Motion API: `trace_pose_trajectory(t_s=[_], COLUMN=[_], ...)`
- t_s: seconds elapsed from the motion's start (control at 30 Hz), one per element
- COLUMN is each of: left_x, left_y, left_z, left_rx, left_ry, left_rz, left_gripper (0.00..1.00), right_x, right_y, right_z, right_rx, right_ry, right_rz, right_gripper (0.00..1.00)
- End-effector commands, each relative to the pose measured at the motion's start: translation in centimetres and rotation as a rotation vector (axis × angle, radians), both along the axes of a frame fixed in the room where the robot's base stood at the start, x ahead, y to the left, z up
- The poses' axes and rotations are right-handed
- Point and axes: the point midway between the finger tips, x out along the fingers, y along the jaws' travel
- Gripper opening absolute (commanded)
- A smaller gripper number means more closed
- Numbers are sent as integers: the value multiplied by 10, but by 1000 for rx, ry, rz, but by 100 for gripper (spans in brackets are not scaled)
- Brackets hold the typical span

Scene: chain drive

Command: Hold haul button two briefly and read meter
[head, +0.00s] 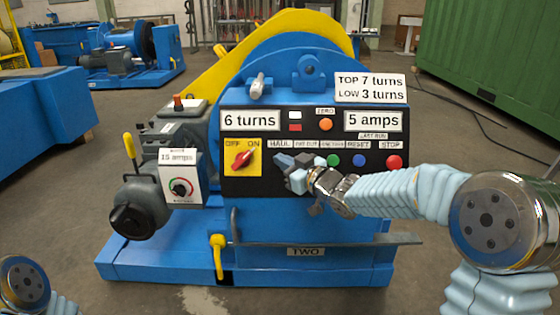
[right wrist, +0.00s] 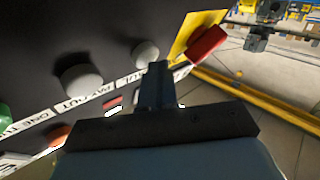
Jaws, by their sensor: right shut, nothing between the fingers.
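The black panel (head: 300,184) of machine TWO shows a meter reading "5 amps" (head: 373,121) and a display reading "6 turns" (head: 250,121). My right gripper (head: 281,160) is shut and empty, its tips at the panel under the HAUL label (head: 280,144). The pale pay-out button (right wrist: 81,80) is farther left there. My left gripper is out of view.
A red OFF/ON knob (head: 241,160) sits left of my gripper. Green (head: 333,160), blue (head: 359,160) and red STOP (head: 393,162) buttons are to its right. A sign (head: 370,87) reads "TOP 7 turns, LOW 3 turns". A grey shelf (head: 385,239) juts out below.

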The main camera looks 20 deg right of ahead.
Motion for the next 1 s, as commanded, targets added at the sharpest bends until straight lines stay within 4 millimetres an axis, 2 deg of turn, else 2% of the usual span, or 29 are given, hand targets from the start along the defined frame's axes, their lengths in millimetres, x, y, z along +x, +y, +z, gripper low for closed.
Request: trace_pose_trajectory(t_s=[0.33, 0.7, 1.0], left_x=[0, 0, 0], left_y=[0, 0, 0], left_z=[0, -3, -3], left_rx=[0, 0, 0], left_ry=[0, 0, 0], left_rz=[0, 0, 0], left_gripper=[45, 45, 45], right_x=[-1, -16, -16], right_y=[0, 4, 5], right_z=[0, 7, 8], right_rx=[0, 0, 0], right_ry=[1, 1, 0], right_rz=[-1, 0, 0], right_gripper=[0, 0, 0])
